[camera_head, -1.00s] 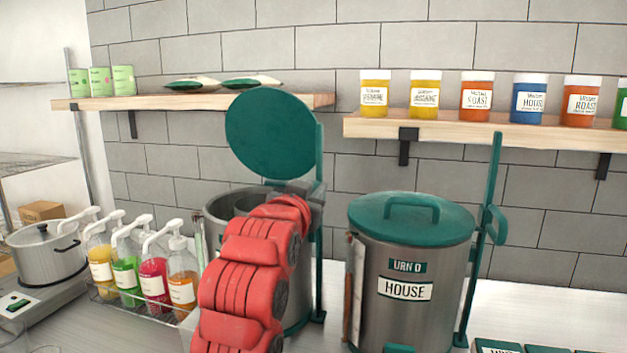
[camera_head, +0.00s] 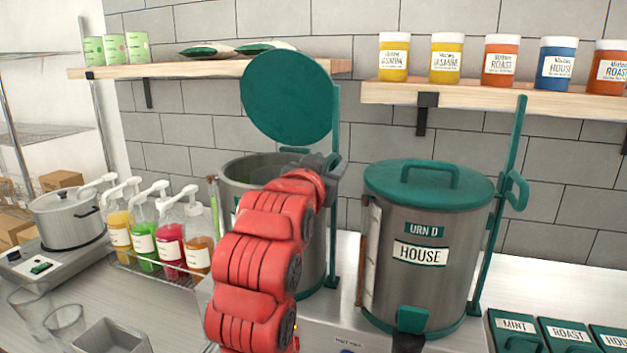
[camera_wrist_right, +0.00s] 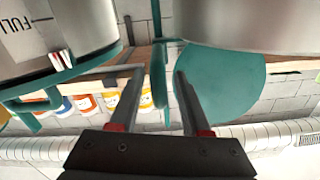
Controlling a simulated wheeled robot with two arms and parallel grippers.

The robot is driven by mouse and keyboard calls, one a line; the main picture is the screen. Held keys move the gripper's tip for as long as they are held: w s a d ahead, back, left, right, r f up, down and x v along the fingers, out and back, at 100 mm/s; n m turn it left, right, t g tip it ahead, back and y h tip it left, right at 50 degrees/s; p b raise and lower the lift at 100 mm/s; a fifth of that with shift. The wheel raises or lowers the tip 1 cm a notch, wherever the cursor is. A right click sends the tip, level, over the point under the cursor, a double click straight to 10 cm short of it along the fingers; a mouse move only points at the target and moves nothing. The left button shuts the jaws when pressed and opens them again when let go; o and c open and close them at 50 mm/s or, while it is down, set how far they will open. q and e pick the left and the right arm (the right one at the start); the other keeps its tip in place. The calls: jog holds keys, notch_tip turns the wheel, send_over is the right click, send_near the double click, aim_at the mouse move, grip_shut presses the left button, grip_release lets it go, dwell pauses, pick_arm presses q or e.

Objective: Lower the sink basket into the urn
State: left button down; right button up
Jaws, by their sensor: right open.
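The open urn (camera_head: 240,172) is a steel cylinder with its round green lid (camera_head: 288,98) raised upright on a green post. My right gripper (camera_head: 328,163) is at the rear right of this urn's rim, by the base of the lid; my red arm hides part of the urn. In the right wrist view my right gripper (camera_wrist_right: 160,74) has its fingers apart, with a green lever (camera_wrist_right: 158,78) showing between them and the round lid (camera_wrist_right: 220,85) beside it. I cannot make out a sink basket for certain. My left gripper is not in view.
A closed urn (camera_head: 420,290) labelled HOUSE stands to the right. Syrup pump bottles (camera_head: 143,235), a lidded pot (camera_head: 68,218), clear cups (camera_head: 66,325) and a square grey container (camera_head: 108,340) are on the left. Shelves (camera_head: 215,68) hang behind. Green labelled boxes (camera_head: 568,335) lie front right.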

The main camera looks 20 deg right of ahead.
jog(key=b+v, duration=0.3)
jog(key=v, duration=1.3)
jog(key=shift+s+a, duration=0.2)
jog(key=shift+a, duration=0.05)
